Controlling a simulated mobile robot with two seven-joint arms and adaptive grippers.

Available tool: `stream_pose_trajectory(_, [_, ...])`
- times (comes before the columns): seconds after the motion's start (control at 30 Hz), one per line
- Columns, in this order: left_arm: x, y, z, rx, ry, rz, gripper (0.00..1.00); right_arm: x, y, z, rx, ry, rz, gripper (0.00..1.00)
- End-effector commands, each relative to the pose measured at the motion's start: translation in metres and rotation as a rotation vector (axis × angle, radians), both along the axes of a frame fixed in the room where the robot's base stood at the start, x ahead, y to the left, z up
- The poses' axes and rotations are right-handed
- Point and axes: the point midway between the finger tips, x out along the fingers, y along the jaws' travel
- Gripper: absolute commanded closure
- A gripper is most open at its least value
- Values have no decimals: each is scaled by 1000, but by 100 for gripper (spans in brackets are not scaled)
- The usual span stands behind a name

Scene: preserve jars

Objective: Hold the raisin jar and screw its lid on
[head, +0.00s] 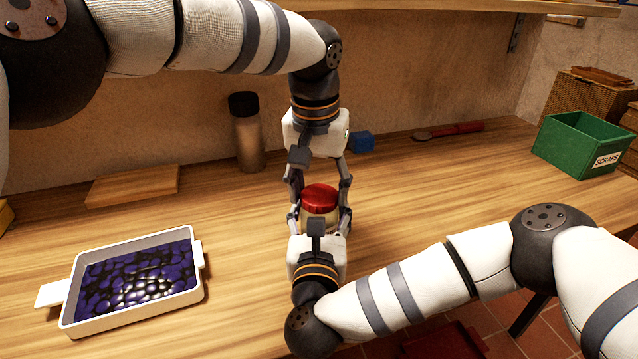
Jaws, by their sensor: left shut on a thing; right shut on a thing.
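The jar (317,220) stands upright in the middle of the table with a pale body and a red lid (320,197) sitting on its top. My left gripper (319,188) reaches in from the back and is shut with its fingers on either side of the lid. My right gripper (320,218) reaches in from the front and is shut with its fingers on either side of the jar's body. The fingers and the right gripper's palm hide much of the jar. I cannot see any label, its contents or how tightly the lid sits.
A white tray (198,277) of dark purple fruit lies at the front left. A green SCRAPS bin (570,147) stands right. The right middle is clear.

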Motion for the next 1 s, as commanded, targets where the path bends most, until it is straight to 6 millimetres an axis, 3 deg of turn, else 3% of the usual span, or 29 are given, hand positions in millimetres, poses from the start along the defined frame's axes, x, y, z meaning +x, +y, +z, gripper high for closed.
stream_pose_trajectory(0.07, [0, 0, -2, 0, 1, 0, 61, 0, 0, 0, 0, 1, 0, 93])
stream_pose_trajectory(0.1, [0, 0, -2, 1, 1, 0, 61, 0, 0, 0, 0, 1, 0, 100])
stream_pose_trajectory(0.27, [0, 1, -2, -1, 2, -133, 61, 0, 0, 0, 0, 1, 0, 100])
stream_pose_trajectory(0.7, [4, 1, -3, -1, -2, -1554, 61, 0, 0, -1, -1, 1, 0, 100])
stream_pose_trajectory(0.83, [5, 1, -4, 3, 1, -1865, 61, 0, 0, -1, -1, 2, 0, 100])
stream_pose_trajectory(1.0, [4, 1, -3, 0, 0, -2049, 61, 0, 0, -1, -1, 2, 0, 100])
